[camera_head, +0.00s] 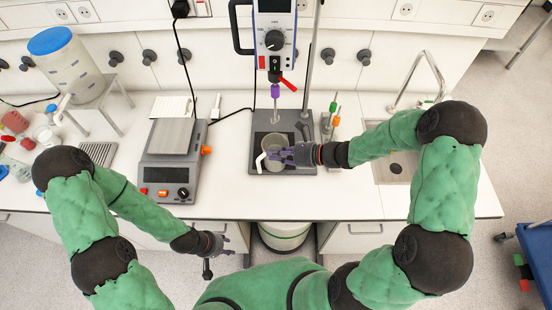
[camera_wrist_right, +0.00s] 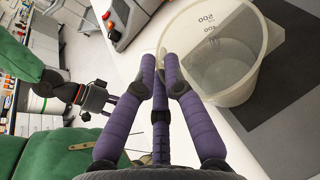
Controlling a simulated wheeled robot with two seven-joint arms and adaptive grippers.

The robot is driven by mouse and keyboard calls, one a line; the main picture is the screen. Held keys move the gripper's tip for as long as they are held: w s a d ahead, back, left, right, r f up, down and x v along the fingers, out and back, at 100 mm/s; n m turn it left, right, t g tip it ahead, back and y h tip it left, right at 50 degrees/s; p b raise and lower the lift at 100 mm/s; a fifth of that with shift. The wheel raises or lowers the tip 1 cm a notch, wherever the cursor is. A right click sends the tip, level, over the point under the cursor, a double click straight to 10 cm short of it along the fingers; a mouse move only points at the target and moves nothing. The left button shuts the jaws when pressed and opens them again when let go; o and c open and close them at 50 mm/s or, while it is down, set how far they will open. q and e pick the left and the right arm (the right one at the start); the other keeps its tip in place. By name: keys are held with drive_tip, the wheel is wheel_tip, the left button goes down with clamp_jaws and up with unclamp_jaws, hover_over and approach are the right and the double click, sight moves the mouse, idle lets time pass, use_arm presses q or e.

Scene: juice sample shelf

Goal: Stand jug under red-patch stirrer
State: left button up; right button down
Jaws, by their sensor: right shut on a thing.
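The clear graduated jug (camera_head: 271,143) is at the dark base plate (camera_head: 296,123) of the stirrer, with a white handle at its lower left. It looks upright; whether it rests on the plate is hard to tell. The stirrer (camera_head: 275,35) has a red patch on its lower front, a purple chuck and a thin shaft coming down behind the jug in the picture. My right gripper (camera_head: 284,154) is shut on the jug (camera_wrist_right: 215,55), its purple fingers against the near side in the right wrist view. My left gripper (camera_head: 228,246) is open and empty before the counter's front edge.
A scale (camera_head: 169,172) with an orange knob stands left of the plate. A small rack of coloured tools (camera_head: 331,121) stands close on the right, then a sink (camera_head: 396,167). A blue-lidded tank (camera_head: 69,66) is at the far left. The front right counter is clear.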

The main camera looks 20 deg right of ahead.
sight(277, 145)
drive_tip(key=shift+w+d+f, duration=0.1)
drive_tip(key=shift+w+d, duration=0.1)
drive_tip(key=shift+w, duration=0.5)
drive_tip(key=shift+w+d, duration=0.2)
drive_tip(key=shift+w, duration=0.5)
drive_tip(key=shift+w+d+f, duration=0.1)
drive_tip(key=shift+w+d, duration=0.1)
drive_tip(key=shift+w, duration=0.5)
drive_tip(key=shift+f, duration=0.1)
drive_tip(key=c, duration=1.3)
unclamp_jaws()
drive_tip(key=shift+o, duration=0.2)
drive_tip(key=shift+s, duration=0.1)
drive_tip(key=v, duration=1.2)
